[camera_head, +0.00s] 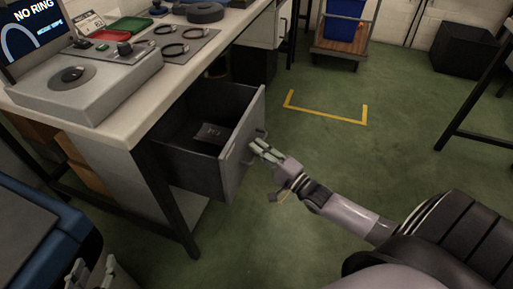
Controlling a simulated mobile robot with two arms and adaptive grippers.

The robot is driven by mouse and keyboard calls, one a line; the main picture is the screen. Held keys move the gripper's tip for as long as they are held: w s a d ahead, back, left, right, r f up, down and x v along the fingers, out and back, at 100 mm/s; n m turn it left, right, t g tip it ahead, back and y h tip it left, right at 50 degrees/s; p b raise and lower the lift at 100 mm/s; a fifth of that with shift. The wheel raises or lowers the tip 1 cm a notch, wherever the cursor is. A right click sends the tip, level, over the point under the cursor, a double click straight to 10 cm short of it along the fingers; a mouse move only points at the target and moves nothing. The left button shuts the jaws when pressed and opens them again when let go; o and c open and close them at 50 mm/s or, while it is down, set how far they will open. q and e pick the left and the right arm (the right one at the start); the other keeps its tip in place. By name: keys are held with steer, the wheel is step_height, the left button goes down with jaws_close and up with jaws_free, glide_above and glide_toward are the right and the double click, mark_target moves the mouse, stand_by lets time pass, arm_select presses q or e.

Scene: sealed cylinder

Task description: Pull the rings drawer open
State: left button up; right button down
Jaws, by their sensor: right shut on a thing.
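The rings drawer (238,150) is a grey drawer under the workbench. It stands pulled well out, and its dark inside shows a small dark packet (212,132) lying on the bottom. My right gripper (257,147) is at the drawer's front face, shut on its handle (255,139); the fingers partly hide the handle. My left gripper (90,274) is at the lower left edge of the picture, away from the drawer. Its two fingers stand apart with nothing visible between them.
The workbench (125,105) carries a device with a screen (32,35), a red tray (110,34), a green tray (132,24) and dark rings on a grey mat (190,38). A blue bin (344,20) stands on a cart behind. Green floor right of the drawer is clear.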

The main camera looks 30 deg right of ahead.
steer(key=c, duration=2)
jaws_free()
steer(key=shift+o, duration=0.2)
steer(key=v, duration=1.2)
steer(key=shift+a, duration=0.1)
